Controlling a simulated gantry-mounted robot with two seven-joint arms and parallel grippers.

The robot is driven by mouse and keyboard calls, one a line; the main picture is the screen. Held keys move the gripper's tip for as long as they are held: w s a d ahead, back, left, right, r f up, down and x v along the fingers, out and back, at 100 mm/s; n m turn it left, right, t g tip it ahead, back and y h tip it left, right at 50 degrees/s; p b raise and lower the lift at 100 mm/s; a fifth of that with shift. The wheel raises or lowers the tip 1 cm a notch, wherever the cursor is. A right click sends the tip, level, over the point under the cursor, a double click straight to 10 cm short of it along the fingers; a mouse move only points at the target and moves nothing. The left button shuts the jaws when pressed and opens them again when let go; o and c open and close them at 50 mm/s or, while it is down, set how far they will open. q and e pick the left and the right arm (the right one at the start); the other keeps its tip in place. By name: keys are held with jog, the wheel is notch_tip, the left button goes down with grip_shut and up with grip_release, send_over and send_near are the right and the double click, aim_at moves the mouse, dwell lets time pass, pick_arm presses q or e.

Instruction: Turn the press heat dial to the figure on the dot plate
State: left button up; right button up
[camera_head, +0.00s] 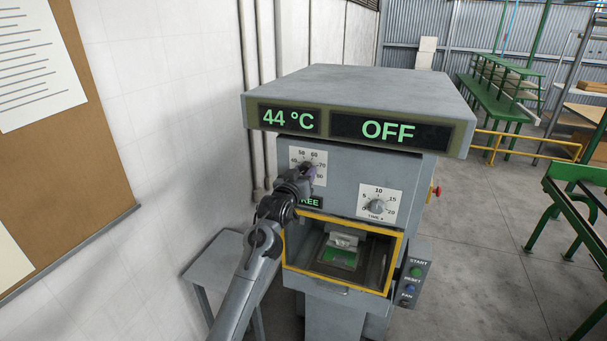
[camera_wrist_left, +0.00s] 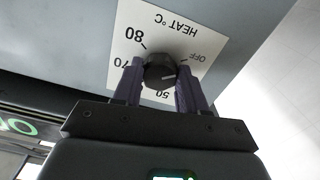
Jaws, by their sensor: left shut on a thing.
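The heat dial (camera_wrist_left: 160,71) is a black round knob on a white plate (camera_wrist_left: 180,38), which shows upside down in the left wrist view with OFF, 50, 70 and 80 legible. A short pale mark on the knob faces right there, between OFF and 50. My left gripper (camera_head: 309,172) is shut on the knob, one purple finger on each side. In the head view the gripper hides the knob and part of the scale. The press display (camera_head: 289,120) reads 44 °C. I cannot make out a dot plate. My right gripper is out of view.
An OFF display (camera_head: 388,130) tops the press (camera_head: 360,90). A time dial (camera_head: 377,205) sits right of the heat dial. Below are a yellow-framed opening (camera_head: 340,255) and a button box (camera_head: 411,280). A grey side table (camera_head: 220,268) stands left, by the wall.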

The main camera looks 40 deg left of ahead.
pick_arm(q)
jog(key=shift+m, duration=0.3)
jog(key=m+p, duration=0.1)
jog(key=m, duration=0.2)
jog(key=shift+a+m, duration=0.1)
jog(key=shift+m, duration=0.2)
jog(key=m+p, duration=0.1)
jog(key=m, duration=0.9)
jog(key=shift+a+m, duration=0.1)
jog(key=shift+m, duration=0.3)
jog(key=m, duration=0.3)
jog(key=shift+m+b, duration=0.3)
jog(key=shift+b, duration=0.05)
jog(key=shift+m, duration=0.6)
jog(key=shift+r, duration=0.1)
